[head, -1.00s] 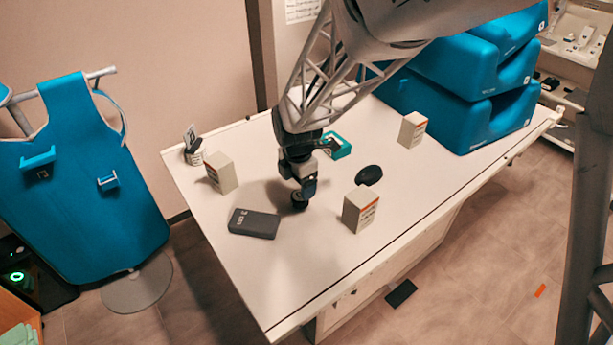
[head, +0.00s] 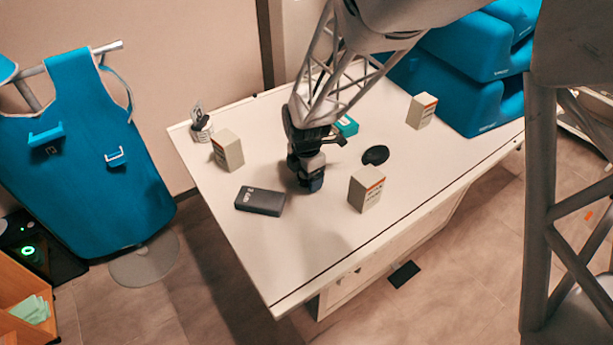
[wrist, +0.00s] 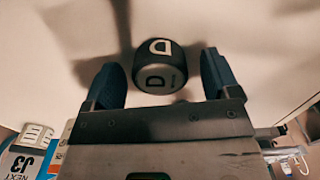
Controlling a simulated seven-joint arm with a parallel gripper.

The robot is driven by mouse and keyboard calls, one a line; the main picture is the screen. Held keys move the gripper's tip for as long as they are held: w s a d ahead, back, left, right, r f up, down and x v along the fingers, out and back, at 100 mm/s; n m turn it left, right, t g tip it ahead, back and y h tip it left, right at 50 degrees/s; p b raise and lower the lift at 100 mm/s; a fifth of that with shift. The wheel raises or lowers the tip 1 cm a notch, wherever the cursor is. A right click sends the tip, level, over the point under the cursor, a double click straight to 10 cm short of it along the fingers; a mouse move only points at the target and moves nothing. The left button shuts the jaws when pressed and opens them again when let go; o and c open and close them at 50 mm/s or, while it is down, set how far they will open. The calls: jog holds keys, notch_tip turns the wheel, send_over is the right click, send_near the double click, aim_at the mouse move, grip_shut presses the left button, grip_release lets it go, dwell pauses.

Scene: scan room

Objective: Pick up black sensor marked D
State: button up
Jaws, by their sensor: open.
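My gripper is open and holds nothing. In the head view my gripper (head: 311,183) is low over the table, right of a dark flat box (head: 260,200). The sensor cannot be made out apart from the gripper there.
Pale boxes stand at left (head: 228,151), front right (head: 366,189) and back right (head: 421,111) on the table (head: 250,245). A black oval puck (head: 375,155) and a teal box (head: 347,126) lie behind. The table's front left is clear.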

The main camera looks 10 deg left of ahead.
dwell(0.3)
jog(key=c, duration=1.1)
jog(key=shift+o, duration=0.2)
jog(key=shift+r, duration=0.1)
jog(key=shift+r, duration=0.8)
jog(key=shift+s+d+r, duration=0.1)
jog(key=shift+s+r, duration=0.05)
jog(key=shift+r, duration=0.8)
jog(key=s+d, duration=0.2)
jog(key=s, duration=0.2)
jog(key=s+d+r, duration=0.1)
jog(key=s+d, duration=0.2)
jog(key=s, duration=0.2)
jog(key=s+d, duration=0.2)
jog(key=s, duration=0.3)
jog(key=shift+d+r, duration=0.15)
